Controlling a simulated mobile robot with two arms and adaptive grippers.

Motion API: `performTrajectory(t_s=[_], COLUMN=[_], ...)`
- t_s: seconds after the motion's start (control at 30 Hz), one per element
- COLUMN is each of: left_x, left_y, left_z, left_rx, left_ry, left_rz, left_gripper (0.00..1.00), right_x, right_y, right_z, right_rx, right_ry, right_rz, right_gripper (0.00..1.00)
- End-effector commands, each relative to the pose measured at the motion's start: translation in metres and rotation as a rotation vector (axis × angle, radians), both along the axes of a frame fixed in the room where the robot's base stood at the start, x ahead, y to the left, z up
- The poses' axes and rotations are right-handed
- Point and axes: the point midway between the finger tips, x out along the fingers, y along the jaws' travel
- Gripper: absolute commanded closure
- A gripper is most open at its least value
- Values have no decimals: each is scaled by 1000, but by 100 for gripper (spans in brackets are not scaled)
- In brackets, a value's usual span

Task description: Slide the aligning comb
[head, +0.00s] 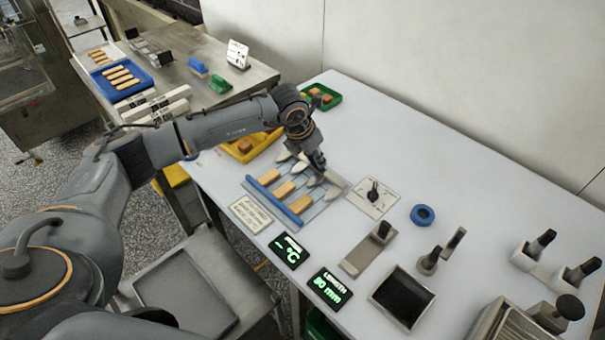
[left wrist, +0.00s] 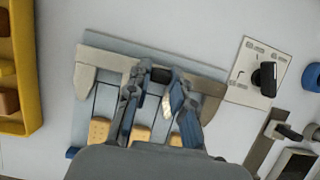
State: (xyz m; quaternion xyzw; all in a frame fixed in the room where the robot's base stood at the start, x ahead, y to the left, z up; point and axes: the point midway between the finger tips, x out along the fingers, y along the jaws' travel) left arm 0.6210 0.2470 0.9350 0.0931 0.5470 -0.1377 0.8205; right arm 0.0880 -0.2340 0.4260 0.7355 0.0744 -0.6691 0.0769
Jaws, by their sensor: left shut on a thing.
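The aligning comb is a beige bar with pointed teeth. Its left end (left wrist: 88,78) shows in the left wrist view, and one pale tooth (head: 333,193) shows in the head view. It lies across the far part of a grey-blue lane plate (head: 328,212). My left gripper (head: 317,165) is shut on the comb's dark handle; in the left wrist view the gripper (left wrist: 162,76) hides the bar's middle. Several golden bars (head: 283,190) lie in the lanes on the near side of the comb, by a blue stop rail (head: 271,201). My right gripper is not in view.
A yellow tray (head: 262,146) and a green tray (head: 330,103) stand beyond the plate. A dial panel (head: 375,197), blue ring (head: 423,215) and lever plate (head: 368,249) stand to the right. Two lit displays (head: 290,250) lie in front. The table's back right is clear.

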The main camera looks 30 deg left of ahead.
Motion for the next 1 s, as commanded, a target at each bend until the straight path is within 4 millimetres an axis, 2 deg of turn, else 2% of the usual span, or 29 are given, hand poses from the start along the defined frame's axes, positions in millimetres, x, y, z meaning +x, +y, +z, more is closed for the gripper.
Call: performTrajectory(t_s=[0.07, 0.4, 0.43, 0.53, 0.83, 1.0], left_x=[6, 9, 9, 9, 8, 3], left_y=[-3, -4, -4, -4, -3, -1], left_z=[-2, 2, 2, 1, 1, 16], left_rx=[-2, -2, -3, -2, -1, -1], left_ry=[-1, -3, -4, -3, 1, -1], left_rz=[1, 0, 0, 0, -2, -1], left_gripper=[100, 100, 74, 55, 55, 55], right_x=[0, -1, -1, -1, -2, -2], right_y=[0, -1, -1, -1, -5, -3], right_z=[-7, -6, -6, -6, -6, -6], right_rx=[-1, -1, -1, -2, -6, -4], right_ry=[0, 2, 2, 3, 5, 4], right_rz=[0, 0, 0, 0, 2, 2], right_gripper=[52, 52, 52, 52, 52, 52])
